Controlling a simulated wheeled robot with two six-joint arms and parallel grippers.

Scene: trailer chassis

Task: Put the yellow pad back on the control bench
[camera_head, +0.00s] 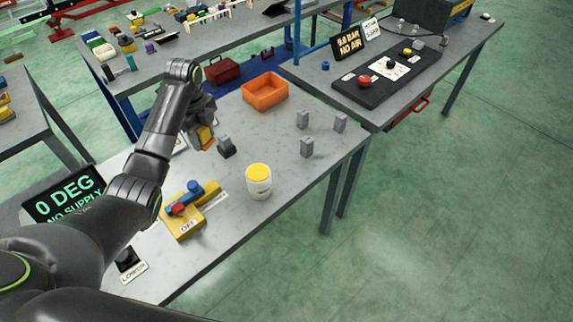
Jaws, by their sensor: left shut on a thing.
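My left gripper (204,144) hangs over the near grey bench (285,205), above its middle-left part. It is shut on the yellow pad (205,136), of which only a small yellow-orange patch shows between the dark fingers. The rest of the pad is hidden by the gripper. I cannot tell whether the pad touches the bench top. Another bench with a black control panel (387,78) stands at the back right. I cannot tell which bench is the control bench. My right gripper is not in view.
A small dark block (227,147) is close beside the gripper.

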